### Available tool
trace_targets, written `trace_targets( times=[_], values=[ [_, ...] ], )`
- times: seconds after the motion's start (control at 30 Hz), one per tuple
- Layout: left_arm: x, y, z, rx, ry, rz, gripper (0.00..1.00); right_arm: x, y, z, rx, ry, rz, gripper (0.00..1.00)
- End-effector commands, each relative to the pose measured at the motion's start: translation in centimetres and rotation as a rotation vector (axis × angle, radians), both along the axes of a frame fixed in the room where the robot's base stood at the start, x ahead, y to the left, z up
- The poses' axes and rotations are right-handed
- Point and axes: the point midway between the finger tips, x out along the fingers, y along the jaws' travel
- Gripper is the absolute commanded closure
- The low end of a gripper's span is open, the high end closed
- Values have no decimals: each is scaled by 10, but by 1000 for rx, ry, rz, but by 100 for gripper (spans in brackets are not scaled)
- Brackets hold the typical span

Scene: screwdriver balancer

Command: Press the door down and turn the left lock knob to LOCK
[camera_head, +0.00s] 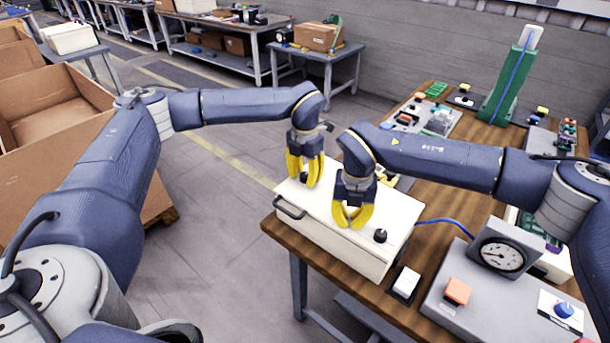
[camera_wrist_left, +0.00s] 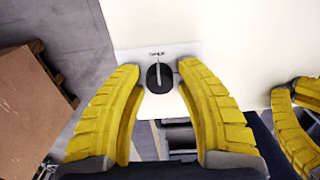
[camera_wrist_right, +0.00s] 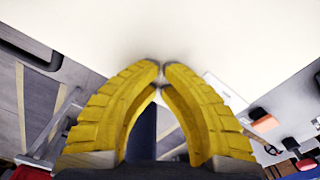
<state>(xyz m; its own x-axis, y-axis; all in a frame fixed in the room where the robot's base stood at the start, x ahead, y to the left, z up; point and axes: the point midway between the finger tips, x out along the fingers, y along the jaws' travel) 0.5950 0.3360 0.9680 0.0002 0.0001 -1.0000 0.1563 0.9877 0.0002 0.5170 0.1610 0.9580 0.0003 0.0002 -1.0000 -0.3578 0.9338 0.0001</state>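The white case (camera_head: 345,253) stands on the wooden table, and its door (camera_head: 318,208) lies flat on top.
A dark handle (camera_head: 290,208) sticks out of the case's left side. A gauge box (camera_head: 500,253), an orange button (camera_head: 457,291) and a white switch (camera_head: 404,284) are to the right. A blue cable runs behind the case.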

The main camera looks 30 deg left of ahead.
Motion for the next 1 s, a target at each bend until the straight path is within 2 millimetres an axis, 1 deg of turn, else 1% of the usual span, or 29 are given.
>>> trace_targets(
  times=[0.03, 0.2, 0.27, 0.3, 0.67, 0.87, 1.0],
  values=[
    [0, 0, 0, 0, 0, 0, 72, 0, 0, -1, -2, 2, 0, 100],
    [0, 0, 0, 0, 0, 0, 92, 0, 0, -1, -2, 2, 0, 100],
    [0, 0, 0, 0, 0, 0, 98, 0, 0, -1, -2, 2, 0, 100],
    [0, 0, 0, 0, 0, 0, 100, 0, 0, -1, -2, 2, 0, 100],
    [0, 0, 0, 0, 0, -33, 100, 0, 0, -1, -2, 2, 0, 100],
    [0, 0, 1, 0, -1, -146, 100, 0, 0, -1, -2, 2, 0, 100],
    [0, 0, 1, -1, 0, -267, 100, 0, 0, -1, -2, 2, 0, 100]
  ],
)
